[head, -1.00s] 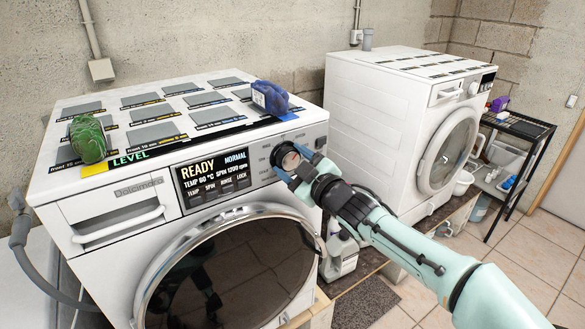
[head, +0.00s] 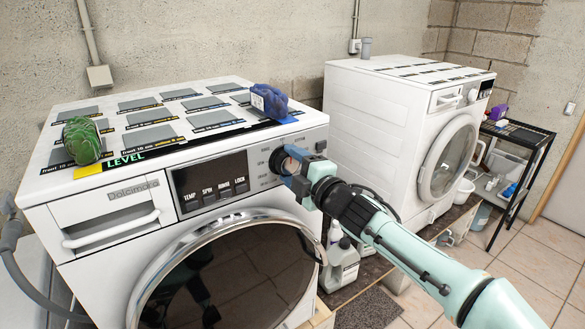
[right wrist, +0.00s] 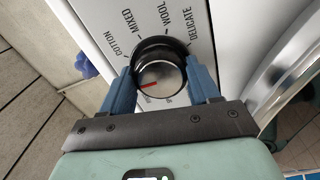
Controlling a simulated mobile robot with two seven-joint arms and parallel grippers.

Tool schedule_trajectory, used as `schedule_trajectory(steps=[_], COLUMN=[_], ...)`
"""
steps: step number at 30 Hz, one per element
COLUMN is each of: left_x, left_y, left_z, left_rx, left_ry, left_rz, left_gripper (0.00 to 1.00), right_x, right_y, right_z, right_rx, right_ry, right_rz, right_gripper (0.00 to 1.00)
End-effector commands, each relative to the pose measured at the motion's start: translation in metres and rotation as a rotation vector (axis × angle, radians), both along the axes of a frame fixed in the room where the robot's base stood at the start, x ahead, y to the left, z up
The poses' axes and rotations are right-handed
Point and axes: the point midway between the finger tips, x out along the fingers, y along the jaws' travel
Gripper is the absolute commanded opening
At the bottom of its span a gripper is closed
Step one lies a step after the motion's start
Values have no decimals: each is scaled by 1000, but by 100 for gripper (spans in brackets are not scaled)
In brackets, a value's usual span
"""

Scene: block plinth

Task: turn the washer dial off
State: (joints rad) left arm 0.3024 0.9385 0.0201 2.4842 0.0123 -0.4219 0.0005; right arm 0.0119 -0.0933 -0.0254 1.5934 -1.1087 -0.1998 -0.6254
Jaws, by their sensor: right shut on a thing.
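The washer (head: 110,240) is white, with its control panel at the front top. Its dial (head: 277,160) sits at the right end of the panel. In the right wrist view the dial (right wrist: 160,77) is a dark ring with a silver face and a red mark pointing left. The labels COTTON, MIXED, WOOL and DELICATE stand around its far side. My right gripper (head: 294,171) is shut on the dial, with a blue finger on each side. The washer display (head: 213,178) is dark, with only TEMP, SPIN, RINSE and LOCK readable. My left gripper is not in view.
A green bundle (head: 83,140) and a blue bundle (head: 269,101) lie on the washer top. A second white machine (head: 370,120) stands to the right. Bottles (head: 341,262) stand beside the washer. A black rack (head: 520,135) is at the far right.

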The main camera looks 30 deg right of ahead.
Motion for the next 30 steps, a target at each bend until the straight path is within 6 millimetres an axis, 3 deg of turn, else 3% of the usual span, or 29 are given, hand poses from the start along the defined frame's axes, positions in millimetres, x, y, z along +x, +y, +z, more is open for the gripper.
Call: schedule_trajectory(steps=[17, 18, 20, 30], left_x=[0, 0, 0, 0], left_y=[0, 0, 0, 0], left_z=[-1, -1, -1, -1], left_rx=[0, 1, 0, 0], left_ry=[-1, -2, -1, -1], left_rz=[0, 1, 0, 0], left_gripper=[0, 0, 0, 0], right_x=[0, 0, 0, -3], right_y=[0, 0, 0, -1], right_z=[-1, -1, -1, 0], right_rx=[-31, -31, -31, -31], right_ry=[0, 0, 0, -2], right_rz=[-2, -2, -2, -1], right_gripper=[30, 71, 86, 86])
